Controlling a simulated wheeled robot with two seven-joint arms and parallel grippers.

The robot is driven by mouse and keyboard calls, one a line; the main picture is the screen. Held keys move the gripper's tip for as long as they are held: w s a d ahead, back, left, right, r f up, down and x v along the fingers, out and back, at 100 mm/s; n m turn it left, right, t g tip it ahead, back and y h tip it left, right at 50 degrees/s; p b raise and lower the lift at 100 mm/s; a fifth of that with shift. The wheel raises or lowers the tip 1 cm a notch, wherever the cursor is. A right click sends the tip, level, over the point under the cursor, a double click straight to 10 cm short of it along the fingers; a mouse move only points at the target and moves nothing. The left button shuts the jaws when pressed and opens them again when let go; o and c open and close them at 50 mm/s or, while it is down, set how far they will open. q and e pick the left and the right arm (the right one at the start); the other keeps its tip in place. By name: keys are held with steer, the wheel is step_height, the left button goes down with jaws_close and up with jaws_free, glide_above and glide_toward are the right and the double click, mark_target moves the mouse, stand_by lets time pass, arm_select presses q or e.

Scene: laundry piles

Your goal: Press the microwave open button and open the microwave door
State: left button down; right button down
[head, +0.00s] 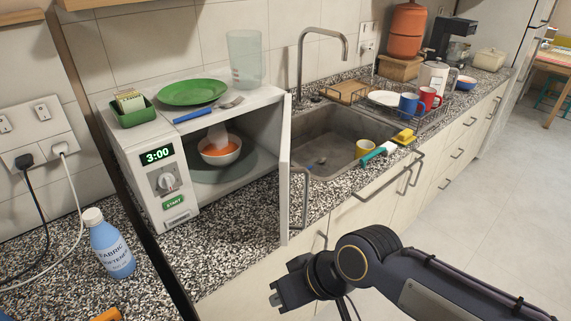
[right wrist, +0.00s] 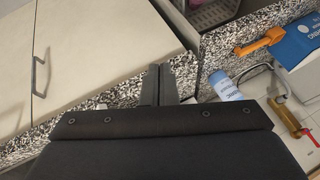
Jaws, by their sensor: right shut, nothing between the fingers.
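The white microwave (head: 155,185) stands on the speckled counter at the left of the head view. Its door (head: 285,170) is wide open, swung out toward me, with a grey bar handle (head: 304,197). The panel has a display reading 3:00, a knob (head: 167,181) and a green START button (head: 173,202); a pale strip below is too small to make out. Inside, a white bowl of orange food (head: 222,151) sits on a plate. My right gripper (head: 277,298) is below and in front of the door, apart from it. Its fingers (right wrist: 160,84) are shut and empty in the right wrist view.
A green plate (head: 192,92), fork, green container (head: 133,112) and clear jug (head: 245,58) sit on the microwave. A blue bottle (head: 112,248) stands at left. The sink (head: 325,135) and dish rack (head: 440,112) lie right. Cabinet handles (head: 418,170) stick out; the floor at right is clear.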

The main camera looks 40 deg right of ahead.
steer(key=w+d+r+n+g+h+p, duration=0.1)
steer(key=w+r+n+g+h+p, duration=0.45)
steer(key=w, duration=0.55)
steer(key=w+d+r+n+g+h+p, duration=0.25)
steer(key=w+r+n, duration=0.35)
steer(key=w+r, duration=0.35)
steer(key=s+d+r+p+x, duration=0.1)
steer(key=s+x, duration=0.1)
steer(key=x, duration=0.9)
steer(key=shift+f+y, duration=0.2)
steer(key=shift+y, duration=0.2)
steer(key=shift+s+d, duration=0.15)
steer(key=shift+s+d, duration=0.1)
